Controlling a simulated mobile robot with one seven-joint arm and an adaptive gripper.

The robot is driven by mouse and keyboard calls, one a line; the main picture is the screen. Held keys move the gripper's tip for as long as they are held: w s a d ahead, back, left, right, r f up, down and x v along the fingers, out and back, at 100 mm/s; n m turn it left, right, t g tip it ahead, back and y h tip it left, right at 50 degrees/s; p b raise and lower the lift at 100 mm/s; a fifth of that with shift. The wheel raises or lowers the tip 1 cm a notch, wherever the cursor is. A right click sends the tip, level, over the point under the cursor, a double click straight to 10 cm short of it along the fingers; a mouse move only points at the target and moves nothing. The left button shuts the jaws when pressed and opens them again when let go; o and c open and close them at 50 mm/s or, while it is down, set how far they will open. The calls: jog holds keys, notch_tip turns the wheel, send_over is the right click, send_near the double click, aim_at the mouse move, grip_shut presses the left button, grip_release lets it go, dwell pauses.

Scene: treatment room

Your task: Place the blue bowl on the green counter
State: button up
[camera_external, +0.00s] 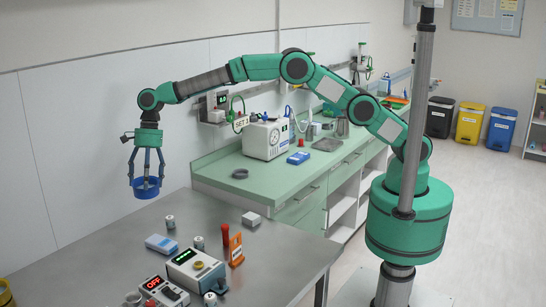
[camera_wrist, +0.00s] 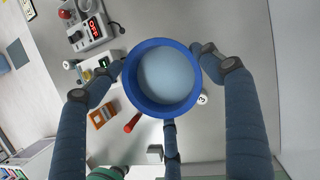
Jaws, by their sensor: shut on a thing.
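The blue bowl (camera_external: 146,188) is held in the air above the far left of the grey metal table (camera_external: 160,215). My gripper (camera_external: 147,180) points down and is shut on it, with its blue fingers around the rim. In the wrist view the bowl (camera_wrist: 162,78) is seen from above between the fingers of my gripper (camera_wrist: 165,80); its pale blue inside looks empty. The green counter (camera_external: 222,172) stands behind and to the right of the metal table. Its near left end is bare except for a small dark ring.
The metal table bears a device with a green display (camera_external: 196,270), an OFF-marked box (camera_external: 163,291), an orange holder (camera_external: 236,250) and small cylinders.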

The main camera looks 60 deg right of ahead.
jog(key=s+a+f+m, duration=0.1)
jog(key=s+a+f, duration=0.2)
jog(key=a, duration=0.3)
jog(key=s+a+f+m+t, duration=0.1)
jog(key=s+a+f+m, duration=0.1)
jog(key=s+a+f, duration=0.2)
jog(key=s+a+f+m, duration=0.1)
jog(key=s+a+f, duration=0.2)
jog(key=s+a, duration=0.3)
jog(key=a, duration=0.3)
jog(key=shift+f+m+t+y, duration=0.3)
jog(key=shift+f+m+y, duration=0.1)
jog(key=shift+f, duration=0.15)
jog(key=shift+f+b, duration=0.3)
jog(key=shift+f, duration=2.7)
jog(key=shift+f+b, duration=0.35)
jog(key=shift+f, duration=1.5)
jog(key=o, duration=1.3)
jog(key=shift+f, duration=0.1)
